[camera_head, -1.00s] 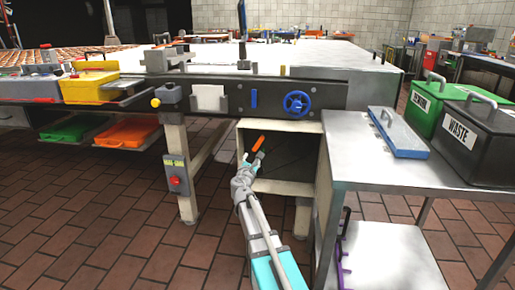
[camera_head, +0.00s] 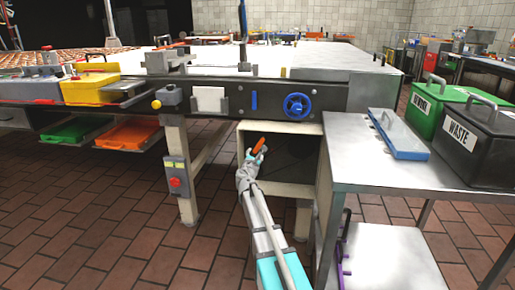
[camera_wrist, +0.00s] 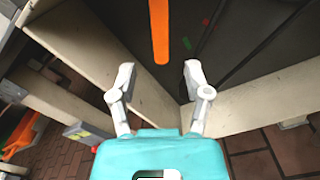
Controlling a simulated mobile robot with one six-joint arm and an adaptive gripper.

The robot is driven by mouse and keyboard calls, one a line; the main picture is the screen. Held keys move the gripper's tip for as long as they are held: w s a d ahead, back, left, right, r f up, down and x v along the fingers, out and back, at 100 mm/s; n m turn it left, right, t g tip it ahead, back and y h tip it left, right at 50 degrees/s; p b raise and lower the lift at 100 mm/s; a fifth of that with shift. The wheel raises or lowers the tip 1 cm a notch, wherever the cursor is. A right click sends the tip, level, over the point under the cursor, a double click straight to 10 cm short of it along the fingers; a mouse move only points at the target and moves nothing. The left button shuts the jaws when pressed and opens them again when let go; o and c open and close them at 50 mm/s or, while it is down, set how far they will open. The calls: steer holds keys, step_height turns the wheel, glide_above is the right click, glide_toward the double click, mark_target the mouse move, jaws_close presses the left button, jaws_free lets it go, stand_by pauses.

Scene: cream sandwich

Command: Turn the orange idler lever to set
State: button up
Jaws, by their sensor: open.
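The orange idler lever (camera_head: 258,146) sits inside the open cream-framed bay under the conveyor in the head view. In the wrist view the lever (camera_wrist: 159,30) is a straight orange bar coming down from the top edge, a little left of centre. My gripper (camera_head: 254,157) is at the bay's opening, close to the lever. In the wrist view my gripper (camera_wrist: 158,75) is open, with its two fingertips apart and the lever's lower end just ahead of the gap between them. Nothing is between the fingers. The lever's pivot is not clear in either view.
The bay's cream frame (camera_head: 285,189) borders the opening below the lever. A steel table (camera_head: 375,170) stands close on the right. A red-button box (camera_head: 176,177) is on the conveyor leg at left. A blue handwheel (camera_head: 297,104) is above the bay. Brick floor at left is clear.

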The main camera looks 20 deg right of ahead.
mark_target(257, 147)
steer(key=x, duration=0.7)
steer(key=shift+w+d, duration=0.15)
steer(key=shift+w, duration=0.1)
steer(key=shift+c, duration=0.3)
jaws_close()
